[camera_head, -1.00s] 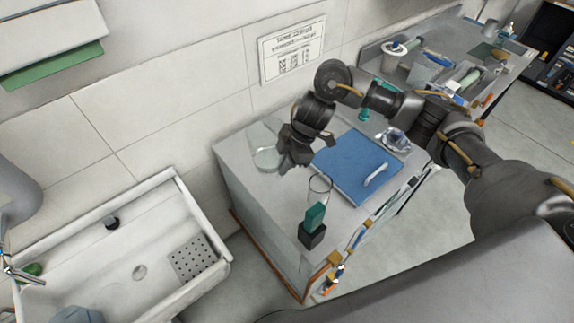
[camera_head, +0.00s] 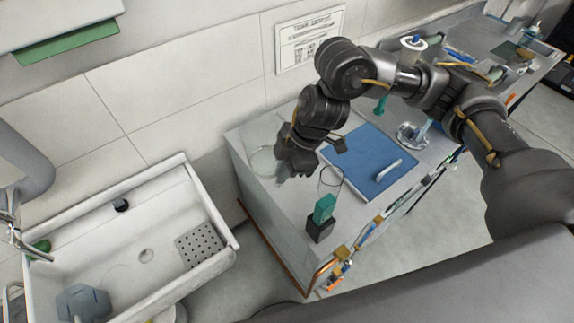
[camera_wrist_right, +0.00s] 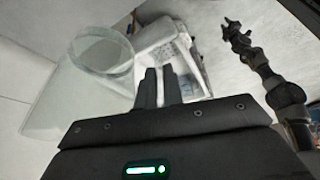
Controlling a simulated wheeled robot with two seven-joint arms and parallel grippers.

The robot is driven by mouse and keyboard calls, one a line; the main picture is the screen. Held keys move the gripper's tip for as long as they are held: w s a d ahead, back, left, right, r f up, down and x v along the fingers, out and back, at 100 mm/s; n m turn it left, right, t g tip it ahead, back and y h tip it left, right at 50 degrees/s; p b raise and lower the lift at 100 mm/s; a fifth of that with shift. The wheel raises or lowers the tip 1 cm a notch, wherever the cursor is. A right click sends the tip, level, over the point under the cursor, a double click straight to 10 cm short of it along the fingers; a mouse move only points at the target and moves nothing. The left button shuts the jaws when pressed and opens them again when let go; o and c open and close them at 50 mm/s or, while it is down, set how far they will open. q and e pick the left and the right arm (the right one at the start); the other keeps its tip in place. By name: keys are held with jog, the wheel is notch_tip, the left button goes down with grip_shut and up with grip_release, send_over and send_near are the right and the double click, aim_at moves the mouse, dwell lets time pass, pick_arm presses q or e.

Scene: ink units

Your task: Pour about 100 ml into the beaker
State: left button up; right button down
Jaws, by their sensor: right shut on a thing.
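A clear glass vessel (camera_head: 263,161) is beside my right gripper (camera_head: 285,172), over the left part of the bench. My right gripper is shut on it. In the right wrist view the vessel (camera_wrist_right: 85,75) shows to the left of my fingers (camera_wrist_right: 160,85); where they touch it is hard to see, and I cannot make out a liquid level. A clear beaker (camera_head: 330,180) stands on the bench to the right of the gripper, partly behind a teal block. In the right wrist view a dark arm, probably my left, ends in a gripper (camera_wrist_right: 233,28) too small to read.
The teal block (camera_head: 324,208) sits on a black one (camera_head: 320,228) near the bench's front edge. A blue mat (camera_head: 355,165) with a white handle-like item (camera_head: 389,170) lies behind. A white sink (camera_head: 110,240) is at left. Another glass vessel (camera_head: 410,133) stands right of the mat.

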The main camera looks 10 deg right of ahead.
jog(key=shift+s+a+r, duration=0.3)
jog(key=shift+s+a, duration=0.05)
jog(key=shift+s, duration=0.1)
